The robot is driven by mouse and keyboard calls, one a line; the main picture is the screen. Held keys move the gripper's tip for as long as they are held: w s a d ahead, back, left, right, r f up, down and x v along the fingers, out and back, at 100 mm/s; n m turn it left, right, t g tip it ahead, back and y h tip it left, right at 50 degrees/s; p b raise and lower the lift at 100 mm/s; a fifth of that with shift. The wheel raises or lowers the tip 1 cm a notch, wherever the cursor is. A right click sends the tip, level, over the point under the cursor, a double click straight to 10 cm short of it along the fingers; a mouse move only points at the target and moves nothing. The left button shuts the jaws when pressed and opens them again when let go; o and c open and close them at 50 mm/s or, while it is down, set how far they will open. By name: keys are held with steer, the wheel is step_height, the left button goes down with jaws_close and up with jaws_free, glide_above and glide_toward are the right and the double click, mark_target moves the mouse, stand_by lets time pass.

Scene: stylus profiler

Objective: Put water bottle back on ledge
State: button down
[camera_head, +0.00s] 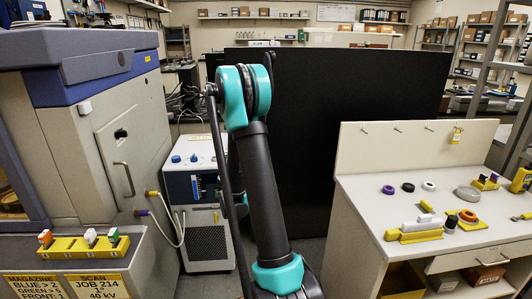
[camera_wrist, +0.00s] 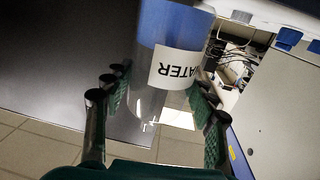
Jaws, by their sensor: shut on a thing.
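The water bottle (camera_wrist: 176,27) is in the wrist view, with a blue upper part, a white label reading "WATER" upside down, and a clear portion nearer my gripper. My gripper (camera_wrist: 158,88) has green pads on both sides of the bottle and is shut on it. The bottle is off the floor. Its far end runs out of the top of the wrist view. In the head view my arm fills the middle, and the gripper and bottle are not visible there. I cannot tell which surface is the ledge.
A white-and-grey unit with blue caps (camera_head: 190,160) stands behind my arm, with hoses to the large beige machine (camera_head: 115,150) at left. A yellow holder (camera_head: 70,248) sits front left. A dark panel (camera_head: 340,110) stands behind. A workbench (camera_head: 380,210) with small parts is at right.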

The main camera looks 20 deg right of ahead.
steer(key=w+a+n+y, duration=0.2)
steer(key=a+y, duration=0.1)
steer(key=a, duration=0.2)
steer(key=w+a+n+t+y, duration=0.1)
steer(key=w+a+n+y, duration=0.1)
steer(key=a+y, duration=0.2)
steer(key=a, duration=0.2)
steer(key=shift+a+n+t, duration=0.3)
steer(key=shift+a, duration=0.1)
